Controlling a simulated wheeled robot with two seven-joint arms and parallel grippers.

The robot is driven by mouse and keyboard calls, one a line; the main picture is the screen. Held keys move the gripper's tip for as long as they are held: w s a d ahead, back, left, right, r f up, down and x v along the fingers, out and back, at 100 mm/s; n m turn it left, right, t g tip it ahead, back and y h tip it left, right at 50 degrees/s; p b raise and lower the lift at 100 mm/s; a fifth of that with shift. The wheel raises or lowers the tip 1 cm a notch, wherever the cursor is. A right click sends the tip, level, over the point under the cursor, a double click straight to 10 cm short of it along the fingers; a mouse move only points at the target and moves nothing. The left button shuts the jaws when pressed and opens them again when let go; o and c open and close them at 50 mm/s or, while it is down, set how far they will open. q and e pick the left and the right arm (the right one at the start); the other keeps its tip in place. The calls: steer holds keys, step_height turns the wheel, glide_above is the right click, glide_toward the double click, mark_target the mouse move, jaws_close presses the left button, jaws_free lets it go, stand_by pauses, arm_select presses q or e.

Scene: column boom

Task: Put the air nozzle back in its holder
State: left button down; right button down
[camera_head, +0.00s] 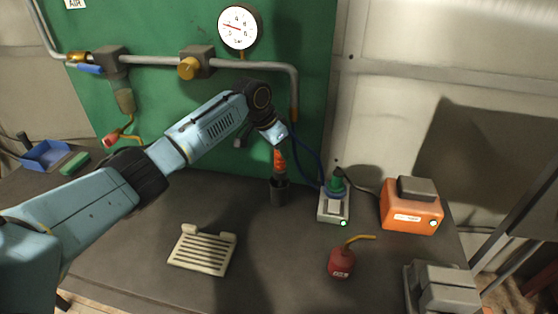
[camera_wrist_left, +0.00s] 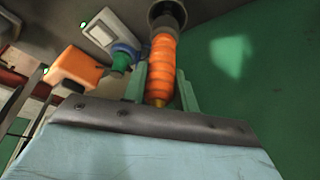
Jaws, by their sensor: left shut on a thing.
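My left gripper (camera_head: 278,146) is shut on the orange air nozzle (camera_head: 279,160), above the back of the bench. In the left wrist view the ribbed orange nozzle (camera_wrist_left: 162,62) lies between the two greenish fingers (camera_wrist_left: 160,84). The dark cup-shaped holder (camera_head: 278,193) stands on the bench directly below the nozzle. In the left wrist view the nozzle's far end lines up with the holder's dark round mouth (camera_wrist_left: 167,10). How deep the end reaches into it, I cannot tell. My right gripper is not in view.
A white box with a green-and-blue top (camera_head: 334,204) stands just right of the holder. Beyond it is an orange box (camera_head: 410,212). A red oil can (camera_head: 341,262) and a slotted cream tray (camera_head: 202,250) lie nearer. A pipe (camera_head: 150,61) runs along the green panel.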

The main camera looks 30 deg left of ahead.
mark_target(279, 161)
arm_select(q)
step_height(279, 161, down, 4)
steer(key=shift+a+f, duration=0.1)
steer(key=shift+f, duration=0.15)
steer(key=c, duration=1.1)
jaws_free()
steer(key=shift+f, duration=0.1)
steer(key=v, duration=1.2)
